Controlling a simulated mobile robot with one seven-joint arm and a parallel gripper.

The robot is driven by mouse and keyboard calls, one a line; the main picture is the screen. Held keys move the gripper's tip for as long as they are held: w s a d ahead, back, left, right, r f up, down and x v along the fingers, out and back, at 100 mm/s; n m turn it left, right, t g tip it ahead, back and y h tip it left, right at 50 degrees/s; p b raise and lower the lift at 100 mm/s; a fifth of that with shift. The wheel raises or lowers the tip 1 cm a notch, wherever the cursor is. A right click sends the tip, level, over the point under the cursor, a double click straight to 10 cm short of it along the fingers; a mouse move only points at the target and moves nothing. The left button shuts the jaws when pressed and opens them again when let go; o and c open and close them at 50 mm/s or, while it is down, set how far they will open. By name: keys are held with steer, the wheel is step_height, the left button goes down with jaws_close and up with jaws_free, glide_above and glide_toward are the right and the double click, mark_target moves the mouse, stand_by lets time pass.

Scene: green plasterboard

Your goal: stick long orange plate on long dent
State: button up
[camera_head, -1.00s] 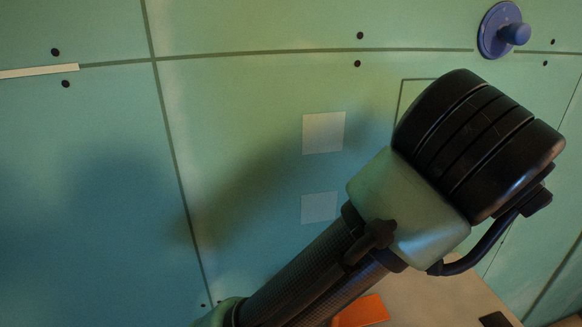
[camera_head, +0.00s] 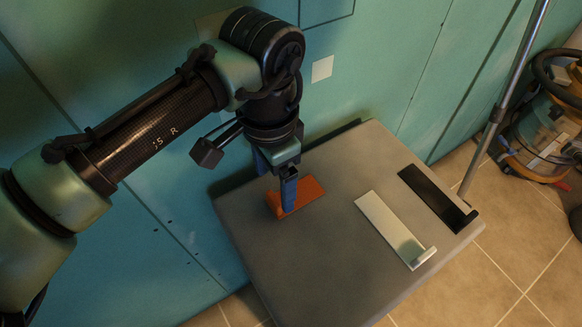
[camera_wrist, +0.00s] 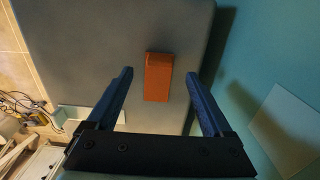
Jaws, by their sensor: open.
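A flat orange plate (camera_head: 305,193) lies on the grey table (camera_head: 290,262), near the edge by the wall. It looks short and rectangular in the wrist view (camera_wrist: 158,80), with a small raised end. My gripper (camera_head: 288,205) points down over it, and its blue fingers cover part of it in the head view. In the wrist view my gripper (camera_wrist: 158,88) is open and empty, with one finger to each side of the orange plate and clear gaps between. The long dent cannot be made out in these frames.
A white plate (camera_head: 388,225) and a black plate (camera_head: 432,195) lie to the right on the table. A green wall (camera_head: 385,50) with a pale square patch (camera_head: 322,68) stands behind. A metal pole (camera_head: 505,95) and a vacuum cleaner (camera_head: 545,130) are at the right.

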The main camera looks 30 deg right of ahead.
mark_target(276, 197)
step_height(276, 197, down, 5)
steer(key=shift+f+b, duration=0.2)
steer(key=shift+b, duration=0.45)
jaws_close()
